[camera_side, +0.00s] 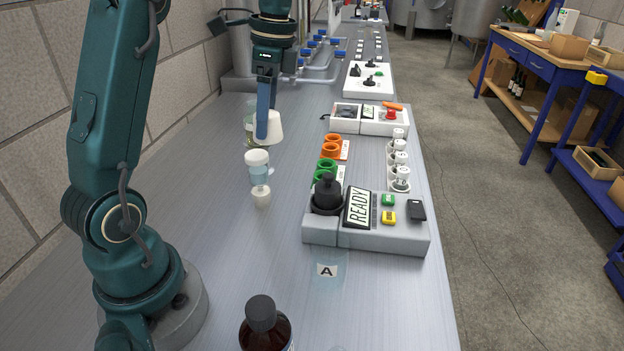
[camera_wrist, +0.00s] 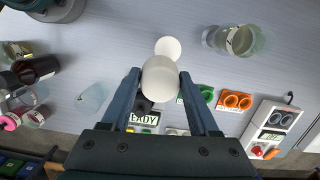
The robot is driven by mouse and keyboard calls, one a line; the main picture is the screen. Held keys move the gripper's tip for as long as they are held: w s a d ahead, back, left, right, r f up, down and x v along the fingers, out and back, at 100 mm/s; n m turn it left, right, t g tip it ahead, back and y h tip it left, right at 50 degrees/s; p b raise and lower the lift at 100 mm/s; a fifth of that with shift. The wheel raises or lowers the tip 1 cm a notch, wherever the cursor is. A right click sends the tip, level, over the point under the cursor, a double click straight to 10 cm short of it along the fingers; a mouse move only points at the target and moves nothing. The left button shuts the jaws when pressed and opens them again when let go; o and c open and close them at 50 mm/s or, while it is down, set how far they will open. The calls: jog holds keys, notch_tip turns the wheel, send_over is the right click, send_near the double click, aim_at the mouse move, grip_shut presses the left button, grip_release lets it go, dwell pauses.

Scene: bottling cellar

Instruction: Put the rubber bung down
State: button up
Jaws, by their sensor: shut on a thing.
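My gripper (camera_wrist: 162,82) is shut on the rubber bung (camera_wrist: 160,80), a pale cream tapered plug. The bung sits between the two fingertips in the wrist view. In the side view the bung (camera_side: 272,129) shows as a whitish cone beside my gripper's blue finger (camera_side: 263,108). It looks held above the metal bench; the exact gap to the bench cannot be told. Its far side is hidden by the finger.
A glass beaker (camera_wrist: 238,40) is close by. A grey READY station (camera_side: 385,236), green and orange rings (camera_side: 330,150) and white fittings (camera_side: 399,158) line the right. A brown bottle (camera_side: 265,328) stands in front.

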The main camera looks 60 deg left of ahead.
jog(key=w+d+m+t, duration=0.15)
jog(key=d+m, duration=0.85)
jog(key=d, duration=1.2)
jog(key=shift+y, duration=0.3)
jog(key=d+f, duration=0.3)
jog(key=f, duration=0.1)
jog(key=s+d+f, duration=0.1)
jog(key=d+f, duration=0.6)
jog(key=f, duration=0.1)
jog(key=shift+s+d, duration=0.3)
jog(key=shift+d, duration=0.1)
jog(key=shift+f, duration=2)
jog(key=shift+f, duration=0.1)
jog(key=o, duration=1.4)
